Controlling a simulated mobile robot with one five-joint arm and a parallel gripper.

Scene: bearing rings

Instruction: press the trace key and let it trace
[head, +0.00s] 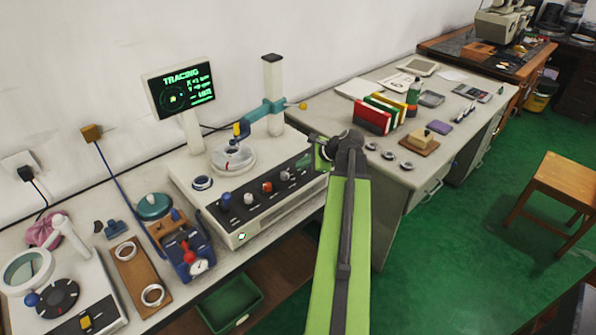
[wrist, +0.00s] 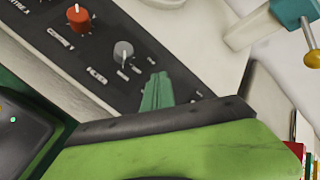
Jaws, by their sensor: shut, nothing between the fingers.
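The measuring instrument (head: 270,215) has a dark control panel with a red knob (head: 267,187), which also shows in the wrist view (wrist: 78,18), and a grey knob (wrist: 123,50). The screen (head: 180,88) reads TRACING with a green round trace. A pale ring (head: 233,156) sits on the round table under the teal probe arm (head: 262,112). My gripper (head: 320,150) is at the panel's right end. In the wrist view its green fingers (wrist: 158,86) are together and empty, over the panel beside the grey knob. I cannot make out the trace key; fingertip contact is unclear.
Several rings (head: 388,154) lie on the right desk near a wooden block (head: 420,138) and coloured binders (head: 372,118). A wooden tray (head: 140,277) with rings and a blue gauge stand (head: 186,250) are left of the instrument. A green bin (head: 230,302) is below.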

